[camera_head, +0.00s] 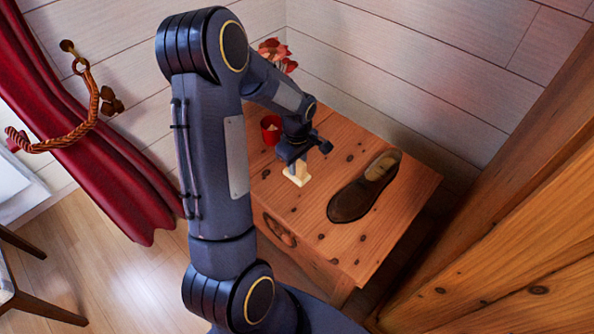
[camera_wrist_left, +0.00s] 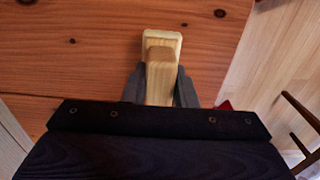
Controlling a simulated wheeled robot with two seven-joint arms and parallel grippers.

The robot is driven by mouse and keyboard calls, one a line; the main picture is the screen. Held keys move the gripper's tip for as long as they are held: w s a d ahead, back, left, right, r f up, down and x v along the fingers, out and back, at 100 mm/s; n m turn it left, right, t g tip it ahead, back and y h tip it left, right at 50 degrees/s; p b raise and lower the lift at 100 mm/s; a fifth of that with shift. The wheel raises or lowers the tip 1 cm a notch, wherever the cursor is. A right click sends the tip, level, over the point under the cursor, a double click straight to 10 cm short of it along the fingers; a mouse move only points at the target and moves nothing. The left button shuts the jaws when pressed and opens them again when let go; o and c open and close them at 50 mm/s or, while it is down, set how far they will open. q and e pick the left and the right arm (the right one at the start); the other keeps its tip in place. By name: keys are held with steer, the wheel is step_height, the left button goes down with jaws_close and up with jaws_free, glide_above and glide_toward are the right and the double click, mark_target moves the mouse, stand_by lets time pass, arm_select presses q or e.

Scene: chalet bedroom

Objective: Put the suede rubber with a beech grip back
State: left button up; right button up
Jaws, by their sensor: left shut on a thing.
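The suede rubber with a beech grip (camera_head: 298,173) is a small pale block at the wooden cabinet's top, under my left gripper (camera_head: 297,160). In the left wrist view the rubber (camera_wrist_left: 162,48) shows as a pale wooden piece with a raised grip, between the two dark fingers of my left gripper (camera_wrist_left: 160,88). The gripper is shut on it. I cannot tell whether its underside touches the top. A brown suede shoe (camera_head: 352,200) lies on the cabinet top to the right of the rubber. My right gripper is not in view.
The wooden cabinet top (camera_head: 322,242) is bare in front of the rubber and the shoe. A red candle cup (camera_head: 271,130) and red flowers (camera_head: 276,53) are at the back left. A large wooden panel (camera_head: 510,230) rises on the right.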

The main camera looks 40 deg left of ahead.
arm_select(q)
step_height(320, 180, down, 3)
steer(key=shift+r, duration=0.1)
steer(key=shift+b, duration=0.35)
steer(key=o, duration=0.9)
